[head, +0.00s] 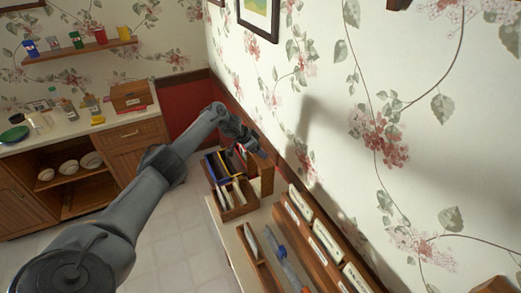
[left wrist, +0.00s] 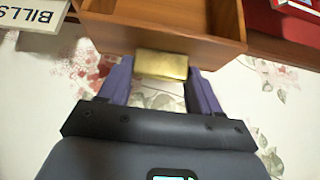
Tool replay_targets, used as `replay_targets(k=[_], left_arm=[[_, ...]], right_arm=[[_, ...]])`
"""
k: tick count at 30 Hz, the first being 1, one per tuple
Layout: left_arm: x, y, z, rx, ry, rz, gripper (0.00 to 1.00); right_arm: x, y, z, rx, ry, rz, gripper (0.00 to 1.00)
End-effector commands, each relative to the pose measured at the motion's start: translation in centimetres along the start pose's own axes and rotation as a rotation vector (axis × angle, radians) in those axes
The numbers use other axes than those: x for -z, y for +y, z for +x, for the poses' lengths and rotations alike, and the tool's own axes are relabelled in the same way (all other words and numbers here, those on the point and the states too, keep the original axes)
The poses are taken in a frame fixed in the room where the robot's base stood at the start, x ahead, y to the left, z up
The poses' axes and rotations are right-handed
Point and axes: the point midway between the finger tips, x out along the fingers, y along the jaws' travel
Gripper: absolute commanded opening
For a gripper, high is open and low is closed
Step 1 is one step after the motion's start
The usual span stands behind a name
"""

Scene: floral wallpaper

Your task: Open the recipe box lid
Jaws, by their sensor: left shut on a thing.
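My left gripper (head: 257,150) reaches over the far end of the sideboard, close to the wallpapered wall. In the left wrist view its two purple fingers (left wrist: 160,75) are shut on a brass tab (left wrist: 161,65). The tab is at the edge of a hollow wooden piece (left wrist: 165,38), which looks like the recipe box lid seen from its open side. In the head view an upright wooden panel (head: 267,181) stands just below the gripper; I cannot tell if it is the same piece. The box body is mostly hidden. My right gripper is not in view.
A divided wooden organizer (head: 240,210) sits beside the panel. Wooden trays (head: 247,236) and a long rack (head: 325,240) fill the near sideboard. A "BILLS" label (left wrist: 32,15) and a red object (left wrist: 285,22) flank the wooden piece. Another wooden box (head: 130,97) stands on the left counter.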

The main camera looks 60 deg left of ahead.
Motion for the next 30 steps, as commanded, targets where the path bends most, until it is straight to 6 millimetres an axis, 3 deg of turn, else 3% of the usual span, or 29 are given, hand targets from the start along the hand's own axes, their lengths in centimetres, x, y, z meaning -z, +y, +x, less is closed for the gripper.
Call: replay_targets(k=[2,3,7,22,30], left_arm=[[-0.9,-0.2,0.3,0.005,-0.018,-0.005,0.09],[-0.9,-0.2,0.3,0.005,-0.018,-0.005,0.7],[-0.7,-0.1,0.3,0.003,-0.015,-0.004,0.89],[-0.3,-0.1,-0.2,0.002,-0.006,-0.001,0.89],[-0.2,-0.1,-2.8,0.004,-0.007,0.002,0.89]], right_arm=[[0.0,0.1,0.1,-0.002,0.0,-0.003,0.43],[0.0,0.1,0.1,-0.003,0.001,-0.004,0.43],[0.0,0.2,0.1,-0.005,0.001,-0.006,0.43],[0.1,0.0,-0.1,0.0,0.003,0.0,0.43],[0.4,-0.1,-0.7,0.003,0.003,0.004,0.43]])
